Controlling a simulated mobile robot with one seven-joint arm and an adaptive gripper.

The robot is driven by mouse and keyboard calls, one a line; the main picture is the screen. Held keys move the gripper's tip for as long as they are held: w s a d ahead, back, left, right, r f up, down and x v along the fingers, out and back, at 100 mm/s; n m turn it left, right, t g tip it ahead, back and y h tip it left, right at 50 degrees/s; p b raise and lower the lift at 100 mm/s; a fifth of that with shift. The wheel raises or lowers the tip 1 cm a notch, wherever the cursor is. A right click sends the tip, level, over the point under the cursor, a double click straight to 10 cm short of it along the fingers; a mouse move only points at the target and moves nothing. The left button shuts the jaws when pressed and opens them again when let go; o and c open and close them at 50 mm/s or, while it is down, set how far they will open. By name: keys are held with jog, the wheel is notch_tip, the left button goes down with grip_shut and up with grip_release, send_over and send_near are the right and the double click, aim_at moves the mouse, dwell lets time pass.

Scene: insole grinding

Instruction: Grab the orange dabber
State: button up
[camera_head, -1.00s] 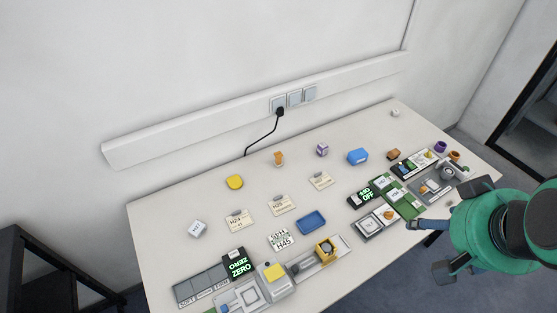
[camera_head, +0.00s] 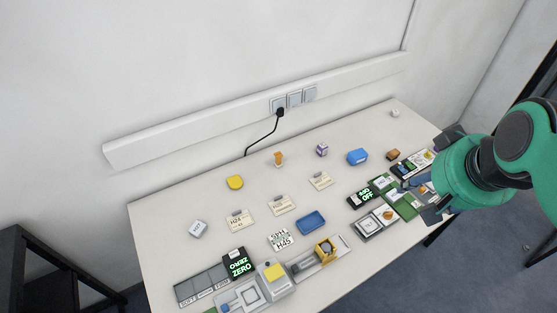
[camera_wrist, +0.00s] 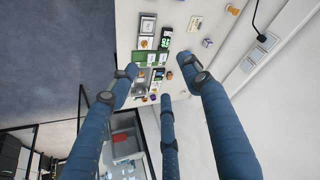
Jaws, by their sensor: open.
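A small upright orange knob-shaped piece (camera_head: 279,158), which looks like the orange dabber, stands at the back of the white table, left of a purple cube. An orange piece (camera_wrist: 232,10) that seems to be the same one shows at the top of the wrist view. My gripper (camera_head: 428,178) is over the table's right end, far from that piece. In the wrist view, my gripper's blue fingers (camera_wrist: 160,75) are spread apart with nothing between them. My gripper and arm hide part of the table's right end.
The white table (camera_head: 165,210) backs onto a wall with a power cable (camera_head: 262,138). A purple cube (camera_head: 322,149), a blue block (camera_head: 358,156) and a yellow piece (camera_head: 235,182) are near the back. Devices crowd the front and right. Bare table surrounds the orange piece.

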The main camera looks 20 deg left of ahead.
jog(key=w+a+f+n+y+p, duration=0.1)
jog(key=w+a, duration=0.3)
jog(key=w, duration=0.4)
jog(key=w+a+n, duration=0.1)
jog(key=w+a, duration=0.3)
jog(key=w, duration=0.3)
jog(key=n+g+y+p, duration=0.1)
jog(key=n+g+p, duration=0.1)
jog(key=n+p, duration=0.25)
send_over(280, 156)
jog(key=s+d, duration=0.3)
notch_tip(280, 156, down, 34)
jog(key=shift+d+r+n, duration=0.1)
jog(key=shift+r+n, duration=0.05)
jog(key=shift+n, duration=0.3)
jog(key=x, duration=0.7)
jog(key=shift+a+f, duration=0.25)
jog(key=shift+f, duration=0.1)
jog(key=shift+w+a+f, duration=0.1)
jog(key=shift+w+f, duration=0.05)
jog(key=shift+f, duration=0.2)
jog(key=shift+f, duration=0.1)
